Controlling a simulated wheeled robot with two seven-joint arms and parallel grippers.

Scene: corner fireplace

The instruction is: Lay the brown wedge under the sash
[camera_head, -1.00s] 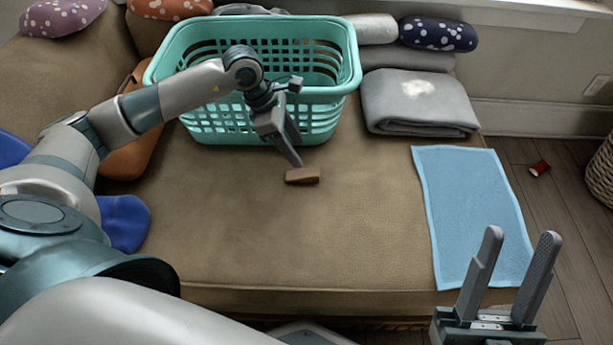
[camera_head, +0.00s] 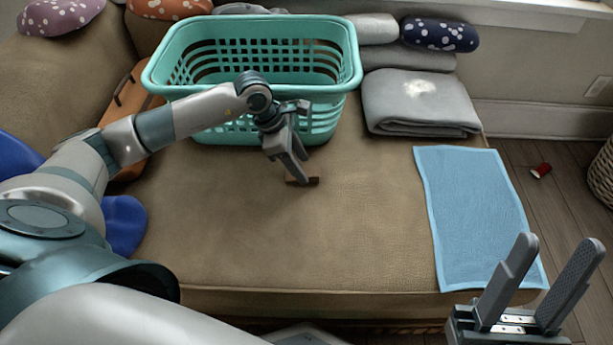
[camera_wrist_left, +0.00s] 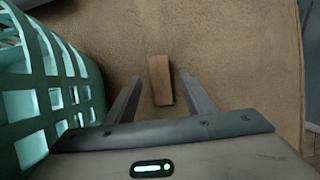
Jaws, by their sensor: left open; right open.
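The brown wedge (camera_head: 314,181) lies on the tan couch seat in front of the teal basket, partly hidden by my left gripper in the head view. My left gripper (camera_head: 296,178) is open and points down at it. In the left wrist view the wedge (camera_wrist_left: 160,80) lies between the lines of the two open fingers (camera_wrist_left: 158,92), with a gap to each side. I cannot tell whether the fingers touch it. My right gripper (camera_head: 556,262) is open and empty at the lower right, near the blue cloth. I cannot make out a sash in these views.
A teal laundry basket (camera_head: 345,75) stands on the seat right behind my left gripper. A folded grey blanket (camera_head: 420,110) and a light blue cloth (camera_head: 475,215) lie to the right. A red spool (camera_head: 541,170) is on the floor. The middle of the seat is clear.

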